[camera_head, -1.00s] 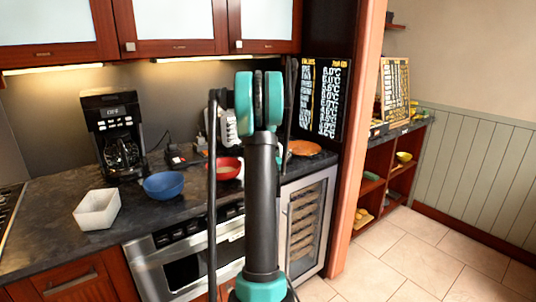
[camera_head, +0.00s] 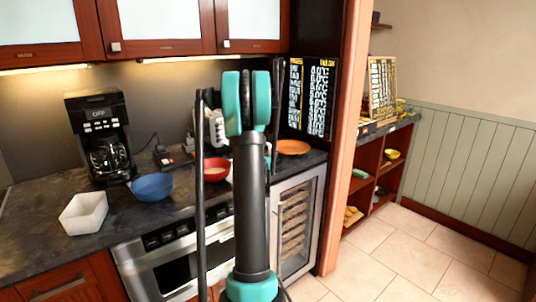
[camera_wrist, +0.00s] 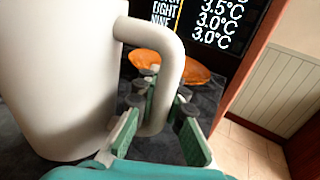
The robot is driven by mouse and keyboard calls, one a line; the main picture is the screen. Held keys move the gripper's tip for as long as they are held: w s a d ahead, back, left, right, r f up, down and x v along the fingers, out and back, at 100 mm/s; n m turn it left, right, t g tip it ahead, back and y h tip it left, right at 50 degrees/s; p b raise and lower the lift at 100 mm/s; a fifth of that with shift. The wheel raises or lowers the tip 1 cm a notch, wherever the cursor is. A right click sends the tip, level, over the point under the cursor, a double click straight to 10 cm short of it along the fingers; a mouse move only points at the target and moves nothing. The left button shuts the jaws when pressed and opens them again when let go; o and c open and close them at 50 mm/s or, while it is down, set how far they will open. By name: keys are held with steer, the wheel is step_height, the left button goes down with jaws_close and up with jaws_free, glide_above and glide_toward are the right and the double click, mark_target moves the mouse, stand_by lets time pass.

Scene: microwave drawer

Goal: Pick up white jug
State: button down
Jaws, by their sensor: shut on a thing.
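The white jug (camera_wrist: 58,75) fills the left of the wrist view, upright, with its curved handle (camera_wrist: 172,55) on the right side. My gripper (camera_wrist: 162,108) has its green-padded fingers on either side of the lower part of the handle and is shut on it. Dark counter shows around the jug's lower end; I cannot tell whether the base touches it. In the head view my arm stands in front of that part of the counter, and I cannot make out the jug or the gripper.
A menu board (camera_head: 312,95) stands behind. Cabinets (camera_head: 160,25) hang above. Open tiled floor (camera_head: 420,250) lies right.

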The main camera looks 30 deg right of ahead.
step_height(320, 180, up, 20)
stand_by(0.6)
stand_by(0.6)
